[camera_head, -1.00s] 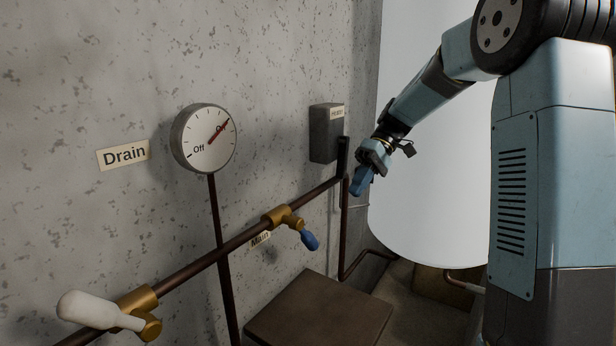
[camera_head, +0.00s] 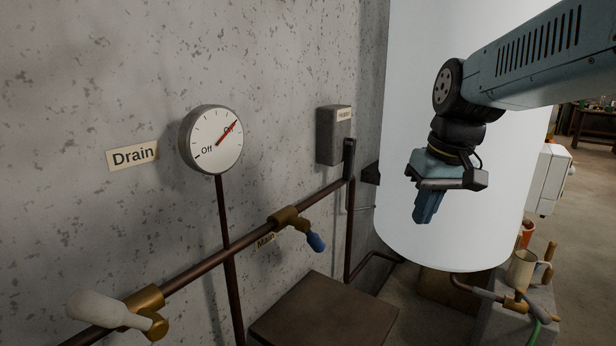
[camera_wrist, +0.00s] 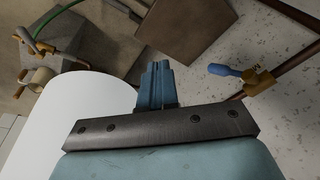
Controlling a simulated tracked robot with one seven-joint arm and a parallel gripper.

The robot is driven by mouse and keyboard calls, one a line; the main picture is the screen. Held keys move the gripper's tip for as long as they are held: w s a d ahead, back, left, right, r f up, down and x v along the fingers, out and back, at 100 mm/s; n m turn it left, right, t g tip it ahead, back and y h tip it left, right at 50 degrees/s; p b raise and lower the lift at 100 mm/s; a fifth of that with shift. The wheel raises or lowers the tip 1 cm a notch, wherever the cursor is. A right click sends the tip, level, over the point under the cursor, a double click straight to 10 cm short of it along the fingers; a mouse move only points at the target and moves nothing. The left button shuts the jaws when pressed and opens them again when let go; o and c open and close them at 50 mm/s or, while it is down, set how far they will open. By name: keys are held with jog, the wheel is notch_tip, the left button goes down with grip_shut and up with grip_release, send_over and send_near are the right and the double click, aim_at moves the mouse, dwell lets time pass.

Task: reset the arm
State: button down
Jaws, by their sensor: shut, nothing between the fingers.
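My gripper (camera_head: 428,208) hangs in front of the white tank in the head view, its blue fingers pointing down. The fingers are shut together with nothing between them. The gripper also shows in the wrist view (camera_wrist: 155,78), fingers closed. It is apart from the pipes and valves. My blue arm comes in from the upper right.
A pipe along the wall carries a white-handled valve (camera_head: 98,310) and a blue-handled valve (camera_head: 314,242). A heater box (camera_head: 331,137), a white tank (camera_head: 400,100), a brown box (camera_head: 325,315) and a mug (camera_head: 521,270) stand around.

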jog(key=s+d+f+m+t+h, duration=0.1)
jog(key=s+d+m+t, duration=0.1)
jog(key=s, duration=0.5)
jog(key=shift+d+f+t, duration=0.2)
jog(key=shift+d+t, duration=0.45)
jog(key=shift+t, duration=0.15)
jog(key=shift+s, duration=0.1)
